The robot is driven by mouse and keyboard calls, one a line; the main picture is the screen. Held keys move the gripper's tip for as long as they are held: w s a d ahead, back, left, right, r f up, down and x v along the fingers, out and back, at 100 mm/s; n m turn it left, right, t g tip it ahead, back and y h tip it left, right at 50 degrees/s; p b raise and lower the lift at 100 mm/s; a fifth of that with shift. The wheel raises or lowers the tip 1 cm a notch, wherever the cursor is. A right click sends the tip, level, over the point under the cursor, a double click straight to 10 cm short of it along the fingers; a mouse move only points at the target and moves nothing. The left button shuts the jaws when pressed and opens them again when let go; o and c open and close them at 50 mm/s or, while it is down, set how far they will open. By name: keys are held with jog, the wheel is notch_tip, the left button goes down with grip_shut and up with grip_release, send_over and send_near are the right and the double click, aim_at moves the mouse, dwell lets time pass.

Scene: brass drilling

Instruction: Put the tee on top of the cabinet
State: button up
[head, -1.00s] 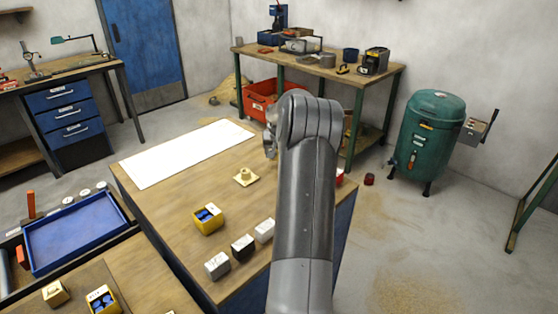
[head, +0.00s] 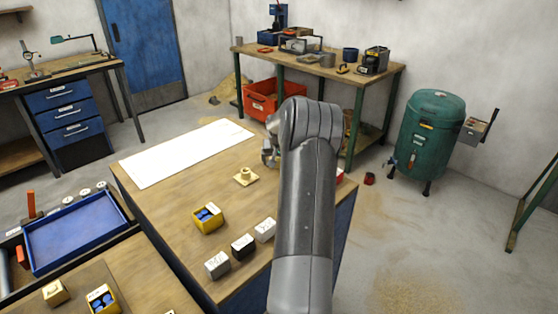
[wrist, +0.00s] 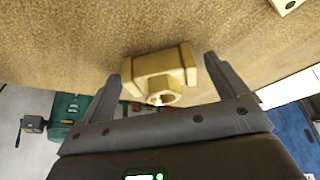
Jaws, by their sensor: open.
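The tee (wrist: 160,75) is a brass-coloured pipe fitting in the wrist view. It lies on the brown wooden top of the central bench, a round opening facing the camera. My gripper (wrist: 164,75) is open, its two fingers on either side of the tee. Whether they touch it I cannot tell. In the head view my gripper (head: 268,152) is low over the central bench (head: 185,205), and my arm hides the tee. This bench has a blue side; a blue drawer unit (head: 68,115) stands at the left. I cannot tell which is the cabinet.
A pale flanged piece (head: 246,176) stands left of my gripper. A yellow bin (head: 208,225) and several small blocks sit nearer. A white sheet (head: 187,152) covers the far left part. A green drum (head: 430,135) and a red crate (head: 262,97) stand beyond.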

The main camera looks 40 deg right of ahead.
jog(key=v, duration=1.2)
jog(key=s+a+r+n, duration=0.2)
jog(key=a+r, duration=0.2)
jog(key=a, duration=0.6)
jog(key=s+a+r+n+t, duration=0.15)
jog(key=a+r, duration=0.25)
jog(key=a, duration=0.6)
jog(key=s+a+r+n+g, duration=0.15)
jog(key=a+r, duration=0.35)
jog(key=a, duration=0.5)
jog(key=s+a+f+n+t+y, duration=0.1)
jog(key=s+a+n, duration=0.1)
jog(key=s+a, duration=0.7)
jog(key=s+a+f+n+t+y, duration=0.1)
jog(key=s+a+f+n+y, duration=0.1)
jog(key=s+a, duration=0.7)
jog(key=s, duration=0.3)
jog(key=shift+s+f, duration=0.15)
jog(key=shift+f, duration=0.2)
jog(key=shift+a, duration=0.1)
